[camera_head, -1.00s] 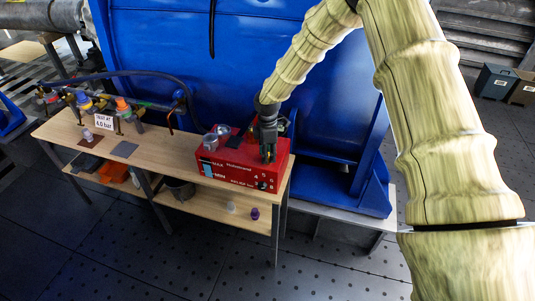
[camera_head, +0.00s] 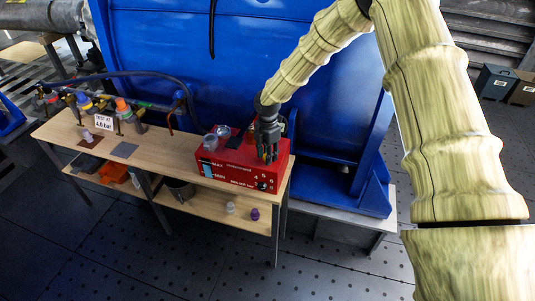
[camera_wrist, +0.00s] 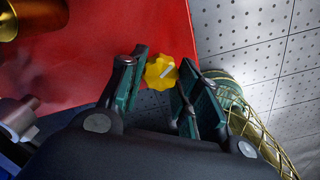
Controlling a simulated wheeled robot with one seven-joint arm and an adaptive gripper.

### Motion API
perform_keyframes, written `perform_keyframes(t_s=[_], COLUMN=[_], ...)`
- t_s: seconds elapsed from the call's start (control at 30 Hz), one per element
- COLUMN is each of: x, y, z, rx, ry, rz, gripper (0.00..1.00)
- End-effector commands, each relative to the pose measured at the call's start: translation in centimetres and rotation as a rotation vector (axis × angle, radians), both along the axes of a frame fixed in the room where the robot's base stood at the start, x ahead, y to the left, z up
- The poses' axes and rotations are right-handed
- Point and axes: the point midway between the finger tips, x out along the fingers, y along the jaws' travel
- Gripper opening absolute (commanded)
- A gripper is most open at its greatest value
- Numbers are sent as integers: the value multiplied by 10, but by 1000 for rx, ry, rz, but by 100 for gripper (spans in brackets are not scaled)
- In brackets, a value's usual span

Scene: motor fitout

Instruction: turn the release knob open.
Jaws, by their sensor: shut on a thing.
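The release knob, a yellow scalloped knob (camera_wrist: 160,72) with a white pointer line, sits at the front part of the red box (camera_head: 212,178). In the wrist view its pointer slants toward the upper right. My gripper (camera_wrist: 158,80) is shut on the knob, with one finger at each side of it. In the head view my gripper (camera_head: 268,156) reaches down over the right part of the red box, and its fingers hide the knob there. The box's front shows MAX and MIN marks and several digits. The red box also fills the upper left in the wrist view (camera_wrist: 95,55).
The red box stands at the right end of a wooden bench (camera_head: 160,150). Clear cups (camera_head: 210,142) stand at its left top. A brass part (camera_wrist: 20,18) is near my gripper. A large blue tank (camera_head: 160,45) stands close behind. A "TEST AT" sign (camera_head: 104,122) stands left.

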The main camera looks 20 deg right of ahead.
Motion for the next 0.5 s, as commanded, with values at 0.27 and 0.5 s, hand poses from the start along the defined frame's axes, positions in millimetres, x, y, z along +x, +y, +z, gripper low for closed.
perform_keyframes(t_s=[0.27, 0.5], x=[2, 1], y=[-1, -1], z=[1, 1], rx=[-1, 0], ry=[-4, -2], rz=[-1, -1], gripper=[9, 54])
